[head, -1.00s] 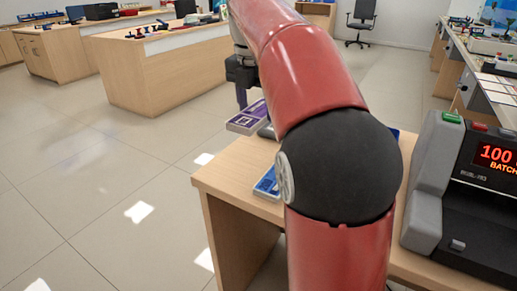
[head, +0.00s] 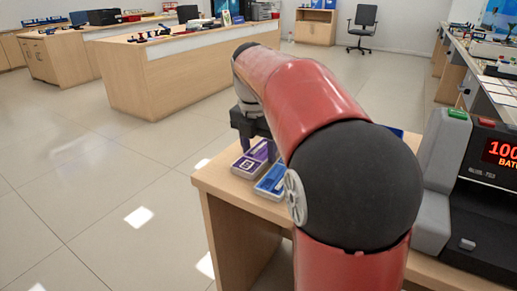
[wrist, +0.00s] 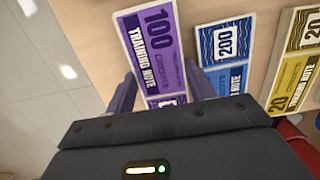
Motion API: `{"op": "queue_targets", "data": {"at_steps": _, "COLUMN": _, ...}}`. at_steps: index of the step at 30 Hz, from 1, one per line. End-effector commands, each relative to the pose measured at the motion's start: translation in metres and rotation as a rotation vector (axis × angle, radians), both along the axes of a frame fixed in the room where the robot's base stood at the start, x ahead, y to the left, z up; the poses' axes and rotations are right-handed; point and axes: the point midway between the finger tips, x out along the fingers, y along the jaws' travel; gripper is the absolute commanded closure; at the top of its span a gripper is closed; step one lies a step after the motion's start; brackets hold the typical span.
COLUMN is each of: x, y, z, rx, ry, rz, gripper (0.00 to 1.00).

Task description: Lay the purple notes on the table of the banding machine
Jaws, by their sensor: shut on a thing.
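The purple notes (wrist: 157,45), marked 100 and TRAINING NOTE, lie between the two fingers of my gripper (wrist: 158,92) in the wrist view. My gripper is shut on them. In the head view, the purple notes (head: 254,158) show at the left edge of the wooden table, beside the blue notes, with my gripper (head: 258,150) over them. I cannot tell whether they touch the tabletop. A grey and black machine (head: 440,180) with a red lit display stands on the right; I cannot tell if it is the banding machine. My arm hides much of the table.
Blue notes (wrist: 222,55) marked 200 and yellow notes (wrist: 297,70) marked 20 lie on the table right of the purple ones. The table's left edge (head: 225,197) drops to open tiled floor. A long counter (head: 180,75) stands farther back.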

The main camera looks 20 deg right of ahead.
Motion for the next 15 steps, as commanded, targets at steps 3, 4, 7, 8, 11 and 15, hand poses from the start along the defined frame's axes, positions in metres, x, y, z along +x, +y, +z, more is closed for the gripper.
{"op": "queue_targets", "data": {"at_steps": 3, "x": -0.0001, "y": -0.0001, "z": -0.0032, "rx": 0.001, "ry": 0.001, "rz": 0.000, "gripper": 0.74}}
{"op": "queue_targets", "data": {"at_steps": 4, "x": -0.0001, "y": 0.0000, "z": -0.0035, "rx": 0.000, "ry": 0.001, "rz": 0.000, "gripper": 0.45}}
{"op": "queue_targets", "data": {"at_steps": 7, "x": -0.0001, "y": 0.0000, "z": -0.0027, "rx": 0.000, "ry": 0.001, "rz": 0.000, "gripper": 0.37}}
{"op": "queue_targets", "data": {"at_steps": 8, "x": 0.0000, "y": 0.0001, "z": -0.0027, "rx": 0.000, "ry": 0.001, "rz": 0.000, "gripper": 0.37}}
{"op": "queue_targets", "data": {"at_steps": 11, "x": 0.0000, "y": 0.0001, "z": -0.0027, "rx": 0.000, "ry": 0.001, "rz": 0.000, "gripper": 0.37}}
{"op": "queue_targets", "data": {"at_steps": 15, "x": 0.0001, "y": 0.0002, "z": -0.0001, "rx": 0.000, "ry": 0.000, "rz": 0.000, "gripper": 0.37}}
